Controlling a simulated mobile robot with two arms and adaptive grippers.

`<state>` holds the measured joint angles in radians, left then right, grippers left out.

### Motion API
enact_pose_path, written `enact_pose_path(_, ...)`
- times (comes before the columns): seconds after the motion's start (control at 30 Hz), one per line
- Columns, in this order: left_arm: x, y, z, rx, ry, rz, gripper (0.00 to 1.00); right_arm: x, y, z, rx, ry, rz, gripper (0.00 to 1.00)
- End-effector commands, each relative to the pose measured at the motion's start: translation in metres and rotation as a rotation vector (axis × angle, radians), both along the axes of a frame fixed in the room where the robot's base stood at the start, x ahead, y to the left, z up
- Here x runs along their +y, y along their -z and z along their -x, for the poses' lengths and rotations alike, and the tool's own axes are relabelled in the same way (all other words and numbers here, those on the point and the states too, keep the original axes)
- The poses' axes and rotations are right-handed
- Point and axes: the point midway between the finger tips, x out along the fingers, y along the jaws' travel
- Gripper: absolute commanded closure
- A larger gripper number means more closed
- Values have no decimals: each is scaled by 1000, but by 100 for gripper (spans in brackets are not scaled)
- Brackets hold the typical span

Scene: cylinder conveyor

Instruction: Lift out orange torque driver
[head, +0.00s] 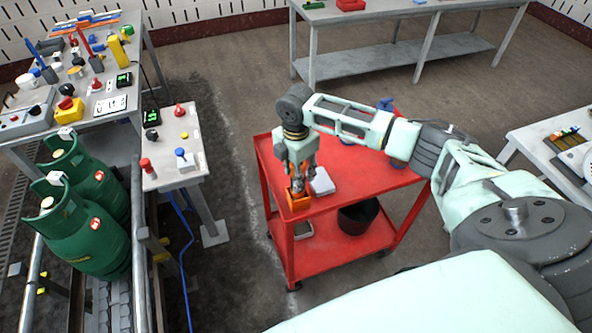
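My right gripper (298,184) reaches down from the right arm over the near left corner of the red cart (365,182). Its fingertips are at an orange thing (299,203) on the cart top. I cannot tell whether this is the orange torque driver, its holder, or both together, because the fingers cover its upper part. I cannot tell whether the fingers are closed on anything. My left gripper is not in view.
A white box (322,182) sits right beside the gripper, and a black bucket (360,217) stands on the lower shelf. Green gas cylinders (82,235) stand on the conveyor at left, by a small control table (170,155). A cluttered bench (75,75) is behind them.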

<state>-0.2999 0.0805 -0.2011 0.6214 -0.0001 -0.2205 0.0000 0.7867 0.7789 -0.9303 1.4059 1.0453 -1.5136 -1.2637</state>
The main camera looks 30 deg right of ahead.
Motion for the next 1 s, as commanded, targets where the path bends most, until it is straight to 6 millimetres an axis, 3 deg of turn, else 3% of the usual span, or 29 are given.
enact_pose_path(0.43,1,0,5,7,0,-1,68,0,0,0,-1,1,0,100)
enact_pose_path(0.67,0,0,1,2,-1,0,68,0,-1,0,-2,1,0,100)
enact_pose_path(0.7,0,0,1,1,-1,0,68,0,-1,-1,-2,1,0,76)
enact_pose_path(1.0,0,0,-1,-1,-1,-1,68,0,-1,-1,-2,1,-1,100)
